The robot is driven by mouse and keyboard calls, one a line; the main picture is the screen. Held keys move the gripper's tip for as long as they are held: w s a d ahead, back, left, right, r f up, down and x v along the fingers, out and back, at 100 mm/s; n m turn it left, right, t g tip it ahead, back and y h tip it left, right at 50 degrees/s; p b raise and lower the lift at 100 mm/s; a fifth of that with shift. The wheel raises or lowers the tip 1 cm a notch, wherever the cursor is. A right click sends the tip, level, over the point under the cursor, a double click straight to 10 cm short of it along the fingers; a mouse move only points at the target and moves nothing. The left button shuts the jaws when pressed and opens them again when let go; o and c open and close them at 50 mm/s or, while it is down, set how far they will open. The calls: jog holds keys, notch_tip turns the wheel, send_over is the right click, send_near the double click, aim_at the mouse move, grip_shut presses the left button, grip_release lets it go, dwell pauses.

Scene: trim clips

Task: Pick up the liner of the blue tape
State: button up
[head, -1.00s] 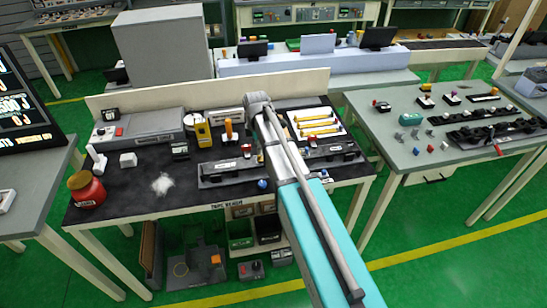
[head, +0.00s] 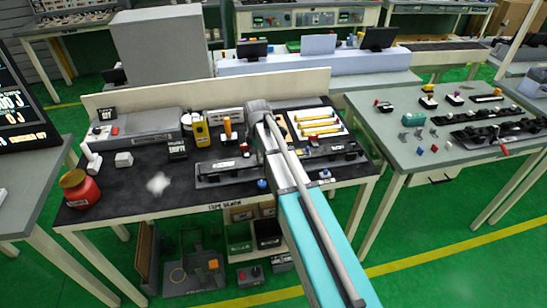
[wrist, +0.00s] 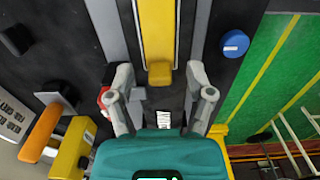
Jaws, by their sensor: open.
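In the wrist view, my gripper (wrist: 160,77) is open, its grey fingers on either side of the end of a yellow strip. The strip (wrist: 159,30) lies along a grey and black trim piece (wrist: 192,40) and ends in a darker yellow tab (wrist: 160,73) between the fingertips. I cannot tell whether the fingers touch it. No blue tape or blue liner shows clearly. A round blue knob (wrist: 234,43) is right of the strip, and it also shows at the bench's front in the head view (head: 262,183). There my arm hides the gripper.
A yellow box (wrist: 72,150) and an orange handle (wrist: 40,133) stand close at the gripper's lower left. The dark bench (head: 120,175) carries a red jar (head: 80,190) and a white tray of yellow strips (head: 318,118). The bench's left front is mostly clear.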

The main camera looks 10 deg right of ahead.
dwell(0.4)
jog(key=c, duration=0.8)
jog(key=shift+r, duration=0.15)
notch_tip(320, 180, up, 3)
jog(key=p, duration=0.2)
jog(key=shift+f+p, duration=0.2)
jog(key=shift+p, duration=0.2)
jog(key=s+d+r+p, duration=0.1)
jog(key=s+r+p, duration=0.9)
jog(key=s, duration=0.4)
